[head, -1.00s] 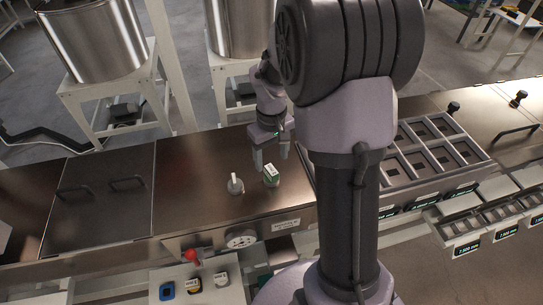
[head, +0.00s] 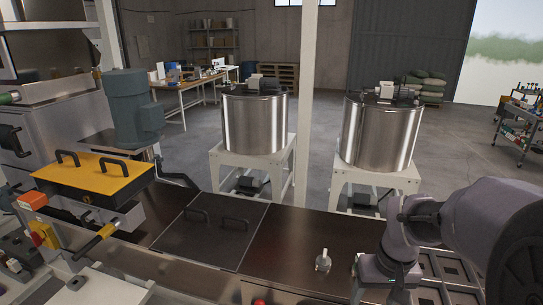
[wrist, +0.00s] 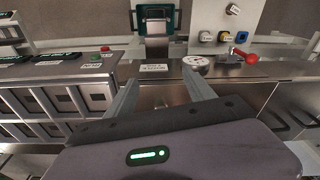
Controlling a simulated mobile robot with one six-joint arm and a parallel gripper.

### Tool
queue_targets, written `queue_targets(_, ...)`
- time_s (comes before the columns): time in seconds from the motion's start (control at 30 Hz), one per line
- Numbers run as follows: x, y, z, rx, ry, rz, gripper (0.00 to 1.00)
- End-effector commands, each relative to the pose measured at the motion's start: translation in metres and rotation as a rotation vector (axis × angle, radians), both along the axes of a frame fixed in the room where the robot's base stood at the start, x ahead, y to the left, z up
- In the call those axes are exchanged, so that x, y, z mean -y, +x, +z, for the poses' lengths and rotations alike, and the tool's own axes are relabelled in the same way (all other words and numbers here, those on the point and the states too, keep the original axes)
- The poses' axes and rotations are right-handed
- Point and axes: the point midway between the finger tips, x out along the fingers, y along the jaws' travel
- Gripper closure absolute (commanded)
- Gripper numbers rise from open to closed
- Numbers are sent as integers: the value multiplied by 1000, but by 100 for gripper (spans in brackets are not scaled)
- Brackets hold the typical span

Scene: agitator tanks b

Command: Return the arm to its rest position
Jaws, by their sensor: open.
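My gripper (head: 384,292) shows at the lower right of the head view, at the end of my grey arm, above the dark counter (head: 285,245) near a tray of square compartments (head: 440,268). Its fingertips are partly cut off by the bottom edge there. In the wrist view my gripper (wrist: 161,84) has its two fingers spread apart with nothing between them. The arm is bent, with the wrist reaching out over the counter.
A small white-handled valve (head: 322,261) stands on the counter left of the gripper. Two steel tanks (head: 255,122) (head: 380,135) stand on white frames behind. A yellow lid (head: 95,175) is at left. A red-handled lever (wrist: 250,56) shows in the wrist view.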

Motion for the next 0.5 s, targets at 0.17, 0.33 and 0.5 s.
queue_targets(0.17, -36, -31, -8, 107, 34, -77, 37)
queue_targets(0.33, -77, -80, -27, 229, 108, -171, 37)
queue_targets(0.5, -112, -134, -63, 338, 218, -259, 37)
